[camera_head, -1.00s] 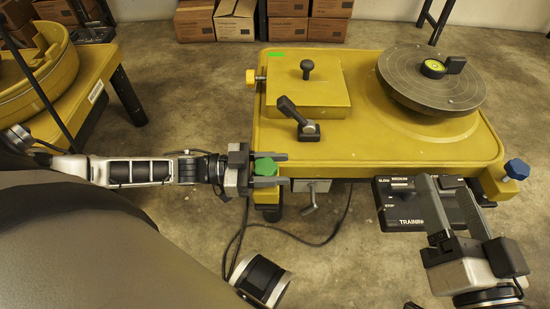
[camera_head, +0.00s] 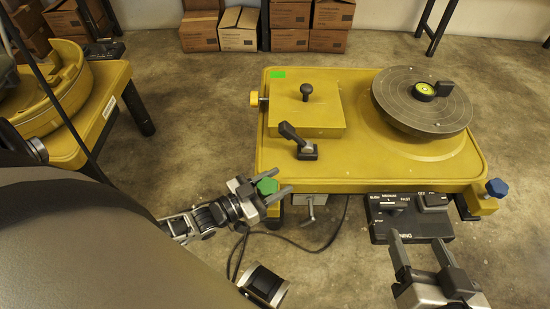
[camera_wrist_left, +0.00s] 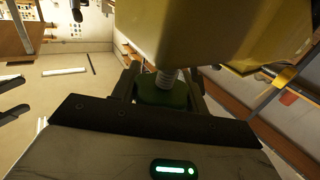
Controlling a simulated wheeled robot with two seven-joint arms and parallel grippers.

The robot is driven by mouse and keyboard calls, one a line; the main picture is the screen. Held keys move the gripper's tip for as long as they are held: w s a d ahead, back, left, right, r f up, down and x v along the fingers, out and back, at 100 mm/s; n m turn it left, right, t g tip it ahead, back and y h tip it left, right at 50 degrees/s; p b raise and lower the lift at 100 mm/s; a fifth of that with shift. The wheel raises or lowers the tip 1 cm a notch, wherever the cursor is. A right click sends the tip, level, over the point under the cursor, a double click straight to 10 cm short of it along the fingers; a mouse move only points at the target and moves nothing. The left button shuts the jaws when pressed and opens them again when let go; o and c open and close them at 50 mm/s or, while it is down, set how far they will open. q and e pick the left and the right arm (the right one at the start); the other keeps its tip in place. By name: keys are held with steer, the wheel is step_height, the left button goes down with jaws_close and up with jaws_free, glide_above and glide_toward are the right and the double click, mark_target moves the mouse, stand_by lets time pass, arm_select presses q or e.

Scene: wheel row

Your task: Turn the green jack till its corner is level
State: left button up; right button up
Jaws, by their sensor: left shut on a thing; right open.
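The green jack (camera_head: 267,187) sits under the near left corner of the yellow machine table (camera_head: 350,178). My left gripper (camera_head: 278,187) is shut on it, with its fingers angled up to the right. In the left wrist view, the green jack (camera_wrist_left: 163,92) is between the dark fingers, with a threaded screw rising from it to the table. A round level (camera_head: 424,89) with a yellow-green face sits on the grey wheel (camera_head: 400,108); its bubble is too small to read. My right gripper (camera_head: 421,252) is open and empty, in front of the control box.
The black control box (camera_head: 408,225) hangs at the table's front edge. A blue jack (camera_head: 497,187) is at the right corner and a yellow knob (camera_head: 254,98) at the left. A lever clamp (camera_head: 298,140) stands on top. A crank handle (camera_head: 310,208) hangs beside the green jack.

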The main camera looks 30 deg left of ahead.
arm_select(q)
steer(key=shift+r, duration=0.1)
steer(key=o, duration=1)
steer(key=shift+s+a, duration=0.1)
steer(key=shift+s, duration=0.15)
steer(key=p+v, duration=0.2)
steer(key=v, duration=1.3)
steer(key=shift+s+a, duration=0.1)
steer(key=shift+s, duration=0.05)
arm_select(e)
steer(key=shift+d+f+g+h, duration=0.3)
steer(key=shift+f+g+h, duration=0.15)
steer(key=shift+f, duration=0.35)
